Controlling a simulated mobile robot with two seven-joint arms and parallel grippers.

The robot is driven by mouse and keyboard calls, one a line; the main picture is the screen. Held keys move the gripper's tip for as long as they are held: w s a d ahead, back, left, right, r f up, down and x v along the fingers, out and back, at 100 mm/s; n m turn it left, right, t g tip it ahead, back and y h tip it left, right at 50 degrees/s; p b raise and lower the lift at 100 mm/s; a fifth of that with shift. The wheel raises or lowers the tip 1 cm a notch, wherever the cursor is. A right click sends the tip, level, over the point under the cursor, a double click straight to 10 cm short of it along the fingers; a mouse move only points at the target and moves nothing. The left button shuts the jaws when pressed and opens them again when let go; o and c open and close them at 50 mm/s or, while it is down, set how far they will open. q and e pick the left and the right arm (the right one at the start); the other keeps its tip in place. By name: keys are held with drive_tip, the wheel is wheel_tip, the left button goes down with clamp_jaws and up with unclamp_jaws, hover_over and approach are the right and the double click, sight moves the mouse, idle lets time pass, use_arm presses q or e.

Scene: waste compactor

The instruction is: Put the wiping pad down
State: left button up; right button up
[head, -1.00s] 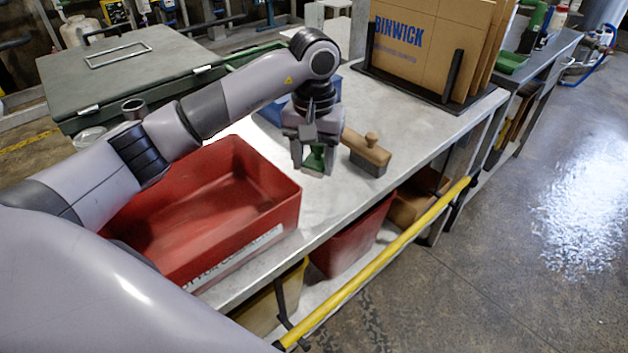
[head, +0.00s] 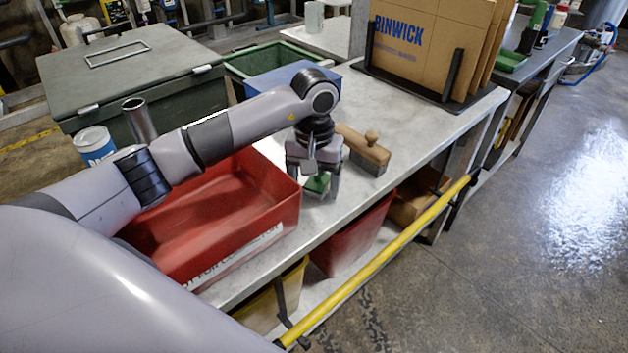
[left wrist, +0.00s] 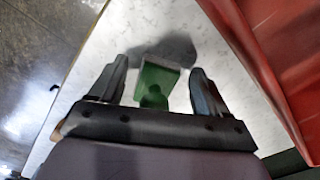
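The wiping pad, a small green block with a narrower green handle (head: 317,183), is below my left gripper on the grey metal table (head: 415,112), close to the red bin's right corner. In the left wrist view the green pad (left wrist: 160,77) lies between the two fingers, with a gap on each side. My left gripper (head: 314,186) is open around it and points down; its fingertips also show in the left wrist view (left wrist: 158,75). The pad appears to rest on the table, though the fingers partly hide its contact. My right gripper is not in view.
The red bin (head: 285,212) stands just left of the gripper. A wooden brush with a knob (head: 365,148) lies close to its right. A blue box (head: 330,78) and a cardboard rack (head: 425,50) are behind.

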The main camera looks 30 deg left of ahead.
sight(314, 187)
use_arm(q)
drive_tip(key=shift+r, duration=0.15)
wheel_tip(314, 187, up, 12)
drive_tip(key=shift+b, duration=0.35)
idle(0.3)
idle(0.5)
